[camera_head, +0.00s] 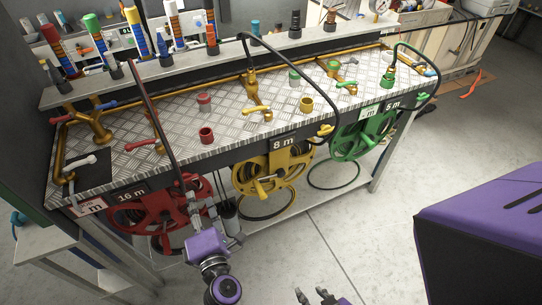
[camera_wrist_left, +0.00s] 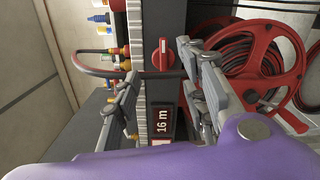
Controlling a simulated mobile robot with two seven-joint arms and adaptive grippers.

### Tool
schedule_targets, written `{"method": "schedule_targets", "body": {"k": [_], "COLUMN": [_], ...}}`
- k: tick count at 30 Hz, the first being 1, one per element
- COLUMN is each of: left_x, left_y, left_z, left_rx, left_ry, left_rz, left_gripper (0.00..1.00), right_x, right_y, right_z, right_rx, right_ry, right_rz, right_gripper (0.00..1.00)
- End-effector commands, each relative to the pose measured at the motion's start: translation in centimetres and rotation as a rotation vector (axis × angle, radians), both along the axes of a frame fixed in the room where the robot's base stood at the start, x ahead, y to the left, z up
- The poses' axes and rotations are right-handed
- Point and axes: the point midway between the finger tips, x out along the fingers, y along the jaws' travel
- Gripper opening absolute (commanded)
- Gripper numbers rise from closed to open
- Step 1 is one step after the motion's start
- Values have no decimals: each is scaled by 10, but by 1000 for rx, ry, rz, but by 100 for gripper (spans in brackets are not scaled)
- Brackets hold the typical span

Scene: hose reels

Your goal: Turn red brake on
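A red knob (camera_wrist_left: 162,55) with a raised grip bar, probably the red brake, sits on the grey front panel in the left wrist view. It lies between my left gripper's fingers (camera_wrist_left: 160,78) in that picture; I cannot tell whether they touch it. The left gripper (camera_head: 212,208) is open, in front of the red hose reel (camera_head: 150,212) in the head view. The reel also shows in the left wrist view (camera_wrist_left: 265,65), near the "16 m" label (camera_wrist_left: 162,122). The knob is not clearly visible in the head view. My right gripper (camera_head: 313,296) is open at the bottom edge.
A yellow reel (camera_head: 268,176) and a green reel (camera_head: 364,135) hang further right under the bench. A dark hose (camera_head: 160,125) crosses the metal benchtop (camera_head: 180,105) down to the red reel. Red valves and fittings stand above. Floor in front is clear.

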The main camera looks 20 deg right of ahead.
Motion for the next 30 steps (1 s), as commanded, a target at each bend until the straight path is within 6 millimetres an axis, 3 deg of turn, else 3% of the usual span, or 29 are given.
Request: {"method": "schedule_targets", "body": {"k": [2, 5, 12, 30], "left_x": [4, -1, -33, -109], "left_y": [-16, -18, 2, 68], "left_z": [7, 8, -24, -89], "left_rx": [152, 393, 793, 1284], "left_ry": [-13, -26, 15, 169], "left_rz": [-72, -157, -277, -449], "left_gripper": [40, 40, 40, 40], "right_x": [2, 2, 0, -2], "right_y": [0, 0, 0, 0], "right_z": [0, 0, -2, -5], "right_rx": [0, 0, 0, 0], "right_ry": [-3, -2, 1, 6], "right_rz": [1, 1, 1, 1], "right_gripper": [34, 34, 34, 34]}}
